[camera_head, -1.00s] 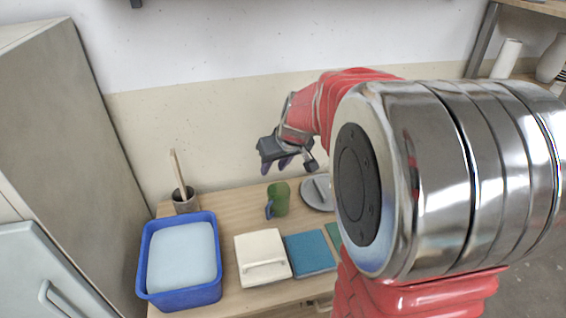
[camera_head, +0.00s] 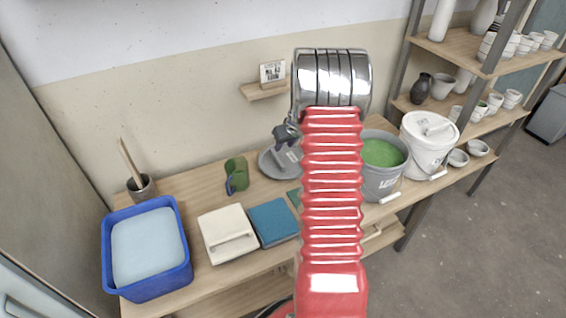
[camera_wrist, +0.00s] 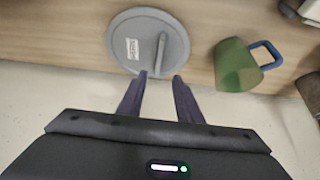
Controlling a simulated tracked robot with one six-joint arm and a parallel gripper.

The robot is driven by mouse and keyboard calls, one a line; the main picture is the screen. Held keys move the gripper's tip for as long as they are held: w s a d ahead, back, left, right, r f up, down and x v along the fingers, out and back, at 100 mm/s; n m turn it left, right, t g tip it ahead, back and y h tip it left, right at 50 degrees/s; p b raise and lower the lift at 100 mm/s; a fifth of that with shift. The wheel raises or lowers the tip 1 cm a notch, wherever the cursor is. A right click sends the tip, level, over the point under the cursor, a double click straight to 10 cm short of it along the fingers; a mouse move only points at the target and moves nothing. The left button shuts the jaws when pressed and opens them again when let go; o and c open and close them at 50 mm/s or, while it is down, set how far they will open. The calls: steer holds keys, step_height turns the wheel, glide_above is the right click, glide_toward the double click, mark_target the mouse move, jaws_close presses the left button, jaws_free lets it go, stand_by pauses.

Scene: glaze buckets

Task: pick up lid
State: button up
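A round grey lid (camera_head: 268,163) with a bar handle and a small white label lies flat on the wooden table, partly hidden by my arm in the head view. It shows fully in the wrist view (camera_wrist: 125,30), its handle upright in the picture. My gripper (camera_wrist: 160,77) is open and empty; its two dark fingers point at the lid's near edge, with the handle roughly in line between them. In the head view my gripper (camera_head: 287,133) hangs above the lid, apart from it. A grey bucket (camera_head: 382,184) with green glaze stands open to the right.
A green mug (camera_head: 238,174) with a blue handle stands left of the lid. A lidded white bucket (camera_head: 425,152) stands right. A small wall shelf (camera_head: 262,90) is behind.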

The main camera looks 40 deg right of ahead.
steer(key=shift+w+d+f, duration=0.1)
steer(key=shift+f, duration=0.05)
glide_toward(277, 157)
steer(key=shift+a+x, duration=0.2)
steer(key=shift+x, duration=1.3)
steer(key=shift+f, duration=0.15)
steer(key=shift+x, duration=2.5)
steer(key=shift+d, duration=0.15)
steer(key=shift+c, duration=0.5)
jaws_close()
